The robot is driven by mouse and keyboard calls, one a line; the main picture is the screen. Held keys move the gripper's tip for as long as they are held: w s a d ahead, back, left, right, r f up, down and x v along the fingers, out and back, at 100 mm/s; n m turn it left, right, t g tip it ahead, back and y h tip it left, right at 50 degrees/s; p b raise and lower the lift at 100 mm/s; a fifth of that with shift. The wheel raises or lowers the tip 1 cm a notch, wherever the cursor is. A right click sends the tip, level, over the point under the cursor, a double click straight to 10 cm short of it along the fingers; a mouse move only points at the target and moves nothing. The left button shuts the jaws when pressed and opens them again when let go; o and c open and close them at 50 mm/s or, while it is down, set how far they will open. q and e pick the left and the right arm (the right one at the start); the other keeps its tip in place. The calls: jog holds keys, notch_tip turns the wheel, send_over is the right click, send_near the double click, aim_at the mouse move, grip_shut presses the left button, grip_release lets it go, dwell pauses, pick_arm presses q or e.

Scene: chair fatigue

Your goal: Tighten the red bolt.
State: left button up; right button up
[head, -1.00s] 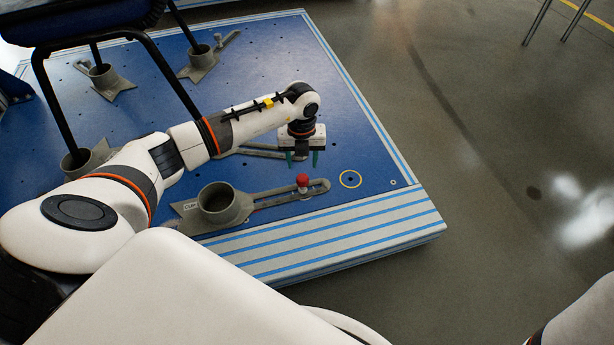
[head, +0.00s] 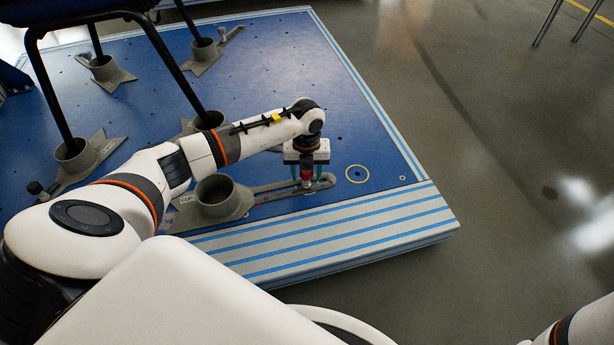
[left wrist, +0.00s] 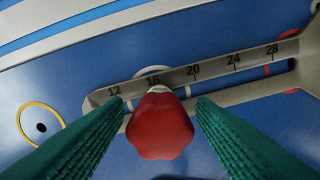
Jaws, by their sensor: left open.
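The red bolt (left wrist: 160,128) has a lobed red head and stands in the slot of a grey clamp arm (left wrist: 215,75) marked with a scale. In the head view the bolt (head: 306,173) shows partly below my left gripper (head: 306,174). The gripper points down with its green fingers open. In the left wrist view the fingers (left wrist: 160,135) are on either side of the bolt head, with visible gaps, so it is not gripped. My right gripper is out of view.
The clamp's grey cup (head: 222,199) stands left of the bolt on the blue platform (head: 280,60). A yellow circle (head: 357,173) marks the platform right of the bolt. A black-framed chair (head: 165,70) stands in other cups. Open floor (head: 500,120) lies to the right.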

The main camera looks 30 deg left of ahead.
pick_arm(q)
jog(key=shift+r+n+p, duration=0.15)
jog(key=shift+n+p, duration=0.65)
jog(key=shift+p, duration=0.15)
jog(key=shift+n+p, duration=0.75)
jog(key=shift+n, duration=0.25)
jog(key=shift+f+n, duration=0.2)
jog(key=shift+n, duration=0.1)
